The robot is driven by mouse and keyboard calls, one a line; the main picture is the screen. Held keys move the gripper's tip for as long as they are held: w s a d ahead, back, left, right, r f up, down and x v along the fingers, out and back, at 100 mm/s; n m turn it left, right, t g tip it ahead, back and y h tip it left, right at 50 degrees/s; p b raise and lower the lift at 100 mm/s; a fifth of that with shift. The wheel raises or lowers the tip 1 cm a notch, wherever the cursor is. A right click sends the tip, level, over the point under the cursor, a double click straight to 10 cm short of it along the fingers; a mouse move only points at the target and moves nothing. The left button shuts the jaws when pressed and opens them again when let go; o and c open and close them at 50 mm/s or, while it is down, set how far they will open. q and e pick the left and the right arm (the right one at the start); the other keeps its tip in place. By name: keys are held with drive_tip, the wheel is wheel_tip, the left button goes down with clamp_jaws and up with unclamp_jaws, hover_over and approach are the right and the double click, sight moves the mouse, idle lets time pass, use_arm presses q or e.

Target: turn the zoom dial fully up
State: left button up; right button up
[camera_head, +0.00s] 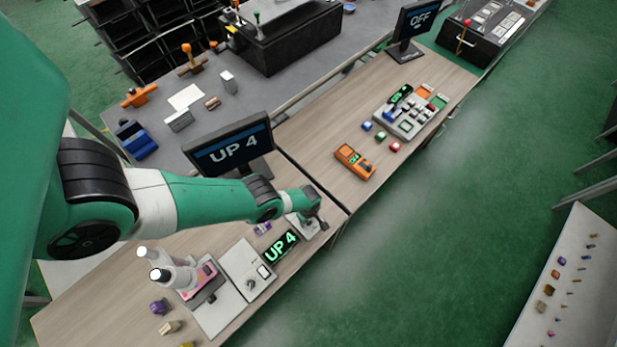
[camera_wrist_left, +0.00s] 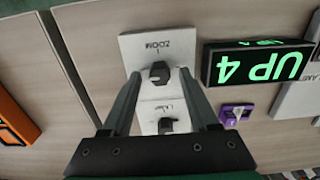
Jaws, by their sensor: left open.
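The zoom dial (camera_wrist_left: 160,72) is a dark knob on a white plate (camera_wrist_left: 145,45) marked ZOOM, seen in the left wrist view. My left gripper (camera_wrist_left: 160,76) is open, with one finger on each side of the dial. I cannot tell whether the fingers touch it. In the head view the left gripper (camera_head: 313,216) is over the same white plate (camera_head: 303,228) and hides most of the dial. A green-lit display (camera_wrist_left: 258,65) beside the plate reads UP 4; it also shows in the head view (camera_head: 281,246). My right gripper is not in view.
A second dark knob (camera_wrist_left: 166,125) sits on the plate between my fingers. A small purple block (camera_wrist_left: 236,115) lies near the display. A monitor (camera_head: 229,148) behind my arm also reads UP 4. An orange device (camera_head: 354,162) stands on the adjoining table.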

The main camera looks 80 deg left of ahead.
use_arm(q)
drive_tip(key=shift+f, duration=0.45)
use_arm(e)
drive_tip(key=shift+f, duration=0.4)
use_arm(q)
clamp_jaws()
